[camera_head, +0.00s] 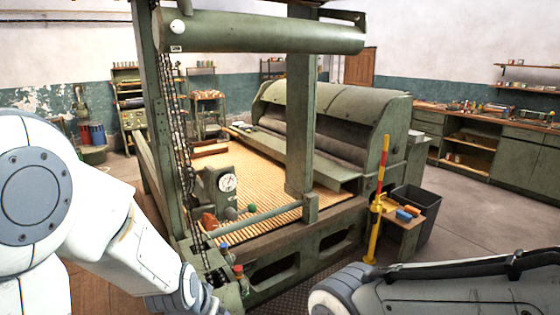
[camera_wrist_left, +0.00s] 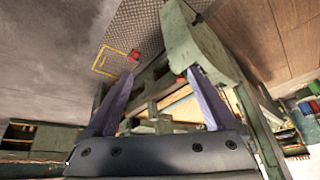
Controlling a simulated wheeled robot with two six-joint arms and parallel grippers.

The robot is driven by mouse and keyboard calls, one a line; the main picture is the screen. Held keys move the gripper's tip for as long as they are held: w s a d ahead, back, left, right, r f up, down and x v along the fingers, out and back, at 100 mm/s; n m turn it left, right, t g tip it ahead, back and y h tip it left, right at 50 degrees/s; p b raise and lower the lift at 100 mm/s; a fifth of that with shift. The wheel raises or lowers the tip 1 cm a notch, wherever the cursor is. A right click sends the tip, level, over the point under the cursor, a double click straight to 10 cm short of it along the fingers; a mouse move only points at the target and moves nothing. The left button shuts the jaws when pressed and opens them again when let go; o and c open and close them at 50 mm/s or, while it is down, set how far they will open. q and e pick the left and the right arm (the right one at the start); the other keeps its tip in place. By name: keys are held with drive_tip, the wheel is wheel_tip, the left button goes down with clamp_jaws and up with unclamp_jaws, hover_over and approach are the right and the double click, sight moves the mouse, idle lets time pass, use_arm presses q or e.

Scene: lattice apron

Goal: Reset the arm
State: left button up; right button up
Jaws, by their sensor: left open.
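My left arm comes in from the left in the head view, white and bent down towards the machine's near left corner. In the left wrist view my left gripper (camera_wrist_left: 160,76) has its two purple-grey fingers spread wide apart, with nothing seen held between them. A green machine post (camera_wrist_left: 196,48) and frame show beyond the fingers. In the head view the wrist is low beside the machine's chain and the fingers cannot be made out clearly. A grey and black link of my own shows at the bottom right; my right gripper is not in view.
The green machine has a wooden slatted apron (camera_head: 270,172), a roller beam (camera_head: 265,32), a dial gauge (camera_head: 228,183) and a hanging chain (camera_head: 178,130). A yellow and red post (camera_head: 378,195) stands by a dark bin (camera_head: 415,204). Open grey floor (camera_head: 460,215) lies to the right.

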use_arm(q)
drive_tip(key=s+a+r+n+g, duration=0.1)
drive_tip(key=s+a+n+g, duration=0.15)
drive_tip(key=s, duration=0.55)
drive_tip(key=s+d+r+m+g, duration=0.1)
drive_tip(key=s+d+r+m, duration=0.2)
drive_tip(key=s+d, duration=0.3)
drive_tip(key=s+d+r+m+g, duration=0.2)
drive_tip(key=s+d+r+m, duration=0.1)
drive_tip(key=s+d, duration=0.4)
drive_tip(key=shift+m+h, duration=0.3)
drive_tip(key=shift+m, duration=0.45)
